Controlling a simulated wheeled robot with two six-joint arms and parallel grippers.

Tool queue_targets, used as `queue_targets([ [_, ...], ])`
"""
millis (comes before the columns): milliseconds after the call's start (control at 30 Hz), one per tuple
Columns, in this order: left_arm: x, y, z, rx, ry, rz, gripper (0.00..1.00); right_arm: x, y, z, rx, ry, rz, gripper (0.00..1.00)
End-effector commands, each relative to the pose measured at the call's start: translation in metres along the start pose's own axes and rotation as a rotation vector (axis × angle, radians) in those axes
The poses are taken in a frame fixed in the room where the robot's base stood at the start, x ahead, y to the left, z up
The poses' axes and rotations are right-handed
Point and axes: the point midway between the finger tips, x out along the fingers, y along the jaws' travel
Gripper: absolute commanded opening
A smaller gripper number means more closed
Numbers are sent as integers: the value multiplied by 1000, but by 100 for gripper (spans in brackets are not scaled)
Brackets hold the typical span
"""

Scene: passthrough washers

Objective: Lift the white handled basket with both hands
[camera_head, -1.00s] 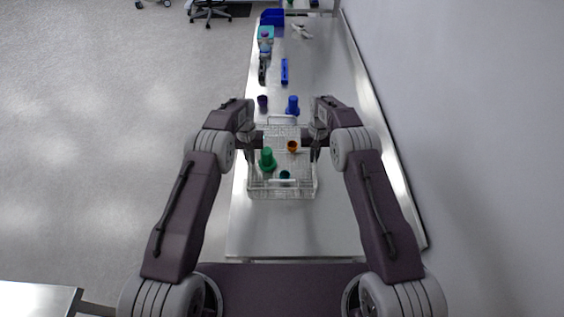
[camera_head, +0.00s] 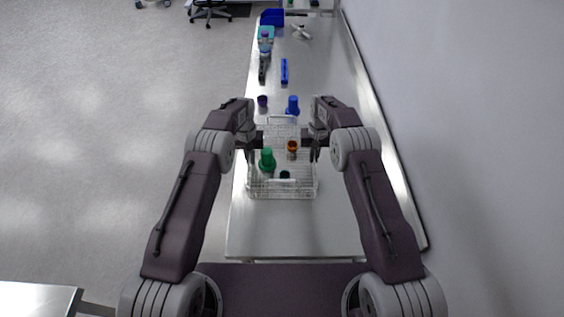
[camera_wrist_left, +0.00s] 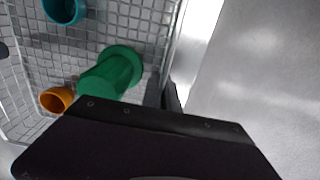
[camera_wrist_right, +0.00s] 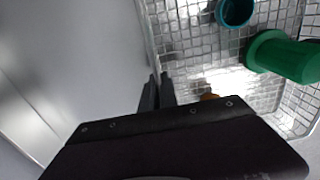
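The white handled basket (camera_head: 309,187), a wire mesh basket, is on the steel table with white handles at its near side (camera_head: 283,182) and far side (camera_head: 282,119). My left gripper (camera_head: 259,142) is at its left side wall and my right gripper (camera_head: 309,143) at its right side wall. In the left wrist view, dark fingers (camera_wrist_left: 165,94) sit close together along the wall's top edge. The right wrist view shows the same with the right fingers (camera_wrist_right: 157,92). Both look shut on the wall, though the contact is partly hidden. Whether the basket's bottom touches the table is unclear.
The basket holds a green bottle-like item (camera_head: 267,160), an orange cup (camera_head: 292,147) and a teal cup (camera_head: 285,175). Beyond it stand a blue item (camera_head: 292,105) and a dark purple cup (camera_head: 262,101). A wall runs along the right; the near table (camera_head: 290,230) is clear.

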Motion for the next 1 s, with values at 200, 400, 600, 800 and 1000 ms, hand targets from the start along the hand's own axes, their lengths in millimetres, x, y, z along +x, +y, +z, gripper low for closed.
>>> queue_targets([
  [200,-3,0,-1,0,3,1,0,-3,0,0,0,1,-1,0],
  [400,-21,0,-1,0,3,1,0,-21,0,0,0,1,-1,0],
  [600,-48,0,-1,0,2,1,0,-48,0,0,0,1,-1,0],
  [800,-52,0,0,0,2,0,0,-52,0,0,0,0,-1,0],
  [1000,-51,0,-1,0,2,1,0,-51,0,0,0,1,-1,0],
])
